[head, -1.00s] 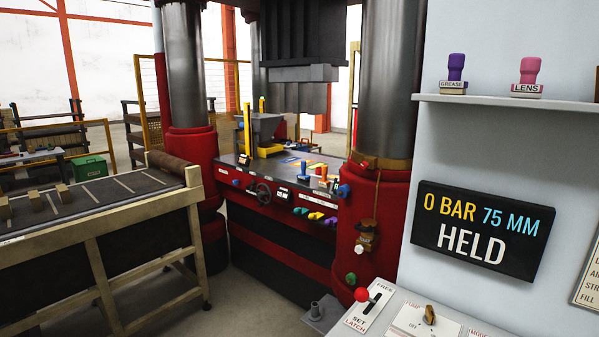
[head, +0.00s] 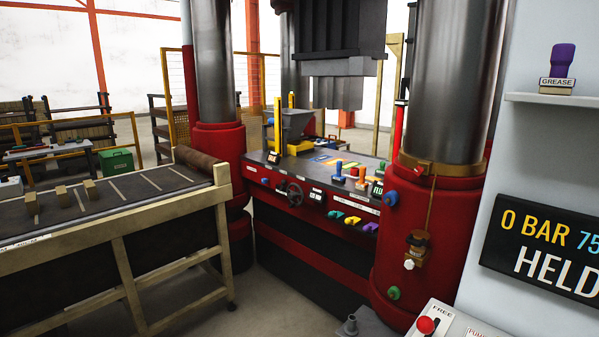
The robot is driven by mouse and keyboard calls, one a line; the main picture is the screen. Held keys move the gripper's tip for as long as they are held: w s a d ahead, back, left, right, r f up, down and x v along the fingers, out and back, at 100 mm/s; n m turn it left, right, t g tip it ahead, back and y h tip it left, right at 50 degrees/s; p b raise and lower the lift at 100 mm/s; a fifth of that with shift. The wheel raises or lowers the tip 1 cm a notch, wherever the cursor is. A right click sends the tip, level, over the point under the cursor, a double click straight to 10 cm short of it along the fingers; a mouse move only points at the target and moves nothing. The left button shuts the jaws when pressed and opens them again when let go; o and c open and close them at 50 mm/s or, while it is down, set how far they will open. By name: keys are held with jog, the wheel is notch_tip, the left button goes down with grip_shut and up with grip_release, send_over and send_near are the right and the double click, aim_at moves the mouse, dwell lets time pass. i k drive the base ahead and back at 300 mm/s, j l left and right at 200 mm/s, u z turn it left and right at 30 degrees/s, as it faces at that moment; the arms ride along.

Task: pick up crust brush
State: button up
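I cannot make out a thing that is clearly the crust brush. A small brown and dark item (head: 417,245) hangs by a cord or strap on the front of the red press column (head: 425,195); it is too small to tell what it is. Several small handled things stand on the press bed, among them a blue-handled one (head: 339,173) and an orange-handled one (head: 361,177); their kind is unclear. My gripper is not in view.
A wooden-framed conveyor table (head: 150,210) with a few brick-like blocks stands at the left. A lever panel (head: 440,325) is at the lower right, below a wall display (head: 545,245). A strip of bare floor (head: 275,290) lies between conveyor and press.

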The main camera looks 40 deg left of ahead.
aim_at(337, 178)
jog(key=i+j+u, duration=0.6)
jog(key=i+u, duration=0.2)
jog(key=i+j+u, duration=0.1)
jog(key=i+u, duration=0.25)
jog(key=i, duration=0.1)
